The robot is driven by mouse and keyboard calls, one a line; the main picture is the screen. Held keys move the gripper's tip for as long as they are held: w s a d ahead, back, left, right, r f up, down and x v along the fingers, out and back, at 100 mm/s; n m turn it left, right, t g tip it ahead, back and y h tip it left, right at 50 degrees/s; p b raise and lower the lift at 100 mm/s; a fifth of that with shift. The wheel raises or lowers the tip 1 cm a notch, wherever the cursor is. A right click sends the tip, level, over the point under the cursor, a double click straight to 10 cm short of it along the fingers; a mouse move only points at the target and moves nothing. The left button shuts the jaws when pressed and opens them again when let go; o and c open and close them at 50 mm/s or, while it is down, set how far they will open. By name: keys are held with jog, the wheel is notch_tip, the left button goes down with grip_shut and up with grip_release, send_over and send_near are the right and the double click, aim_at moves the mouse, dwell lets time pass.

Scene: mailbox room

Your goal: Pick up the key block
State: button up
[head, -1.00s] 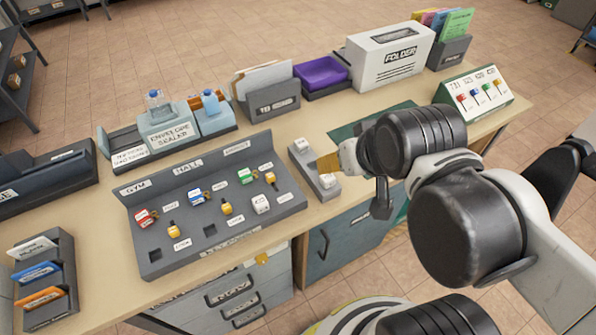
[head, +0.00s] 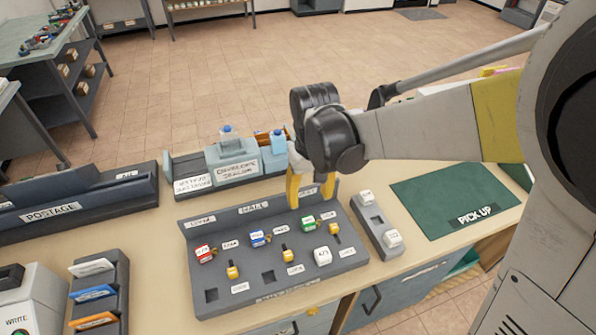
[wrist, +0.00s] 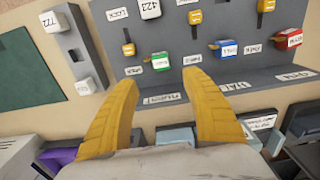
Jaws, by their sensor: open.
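A grey sloped panel (head: 228,300) holds red (head: 205,253), blue (head: 260,238) and green (head: 308,223) blocks, several yellow pieces (head: 287,256) and a white block (head: 322,256). I cannot tell from the lettering which is the key block. My gripper (head: 310,202) is open and empty, its yellow fingers pointing down over the panel's back right part, near the green block. In the wrist view, the green block (wrist: 160,59) shows just beyond the gap between the fingertips (wrist: 162,80), with the blue block (wrist: 194,57) to its right. Neither is held.
A narrow grey tray (head: 377,222) with two white blocks stands right of the panel, by a green PICK UP mat (head: 455,198). The envelope sealer (head: 232,165) stands behind the panel. A postage machine (head: 75,210) and card holder (head: 118,290) are at left.

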aim_at(308, 220)
notch_tip(308, 220, down, 11)
jog(key=b, duration=0.4)
jog(key=shift+s+b, duration=0.15)
jog(key=shift+b, duration=0.2)
jog(key=shift+r, duration=0.1)
jog(key=shift+c, duration=0.5)
jog(key=c, duration=1)
